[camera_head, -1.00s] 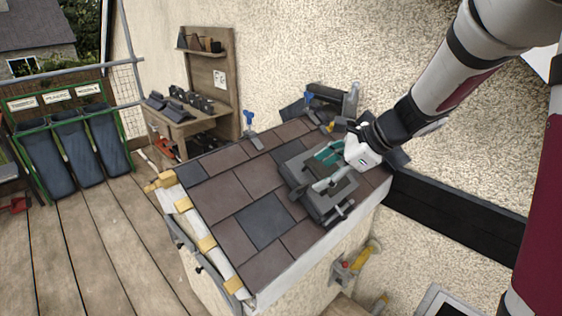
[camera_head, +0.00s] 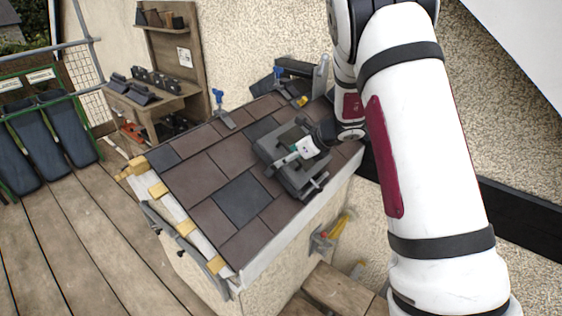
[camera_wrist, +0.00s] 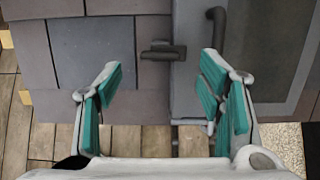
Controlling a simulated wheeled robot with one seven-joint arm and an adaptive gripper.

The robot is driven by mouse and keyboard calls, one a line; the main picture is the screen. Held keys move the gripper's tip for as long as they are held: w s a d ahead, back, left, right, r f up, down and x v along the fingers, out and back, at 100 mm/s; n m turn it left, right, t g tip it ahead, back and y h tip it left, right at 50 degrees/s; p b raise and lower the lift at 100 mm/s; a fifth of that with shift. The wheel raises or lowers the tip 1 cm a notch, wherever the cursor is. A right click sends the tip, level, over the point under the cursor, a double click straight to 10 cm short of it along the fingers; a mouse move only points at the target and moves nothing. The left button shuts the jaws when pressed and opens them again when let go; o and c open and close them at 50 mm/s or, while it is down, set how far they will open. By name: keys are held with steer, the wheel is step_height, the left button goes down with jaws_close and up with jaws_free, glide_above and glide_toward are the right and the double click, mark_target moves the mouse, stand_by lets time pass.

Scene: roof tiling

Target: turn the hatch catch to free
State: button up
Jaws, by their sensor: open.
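The hatch is a grey framed box with a darker panel, set in the tiled roof; its frame (camera_head: 305,180) shows in the head view, and its left side (camera_wrist: 185,75) in the wrist view. A dark grey catch (camera_wrist: 163,50) lies at the frame's left edge, its bar pointing left over the tiles. My gripper (camera_wrist: 163,88) is open, its teal-padded fingers wide apart on either side of the catch's line, apparently not touching it. In the head view my gripper (camera_head: 288,158) is low over the hatch and hides part of it.
A dark curved handle (camera_wrist: 215,22) stands on the hatch, close to my right finger. Brown and slate tiles (camera_head: 240,200) surround the hatch. A blue-handled tool (camera_head: 220,110) and a grey bracket-like object (camera_head: 320,75) stand on the roof. The rough wall (camera_head: 270,35) is behind.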

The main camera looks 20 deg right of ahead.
steer(key=shift+x, duration=2.5)
steer(key=c, duration=1.1)
steer(key=shift+c, duration=0.2)
steer(key=shift+w+n, duration=0.1)
steer(key=shift+n, duration=0.2)
steer(key=shift+n+g+y+b, duration=0.1)
steer(key=shift+n+g+b, duration=0.4)
steer(key=shift+n+b, duration=2)
steer(key=shift+n+g+y+b, duration=0.1)
steer(key=shift+n+g+b, duration=0.4)
steer(key=shift+n+b, duration=1.95)
steer(key=shift+n+g+y+b, duration=0.1)
steer(key=shift+n+g+b, duration=0.6)
steer(key=shift+n, duration=3.35)
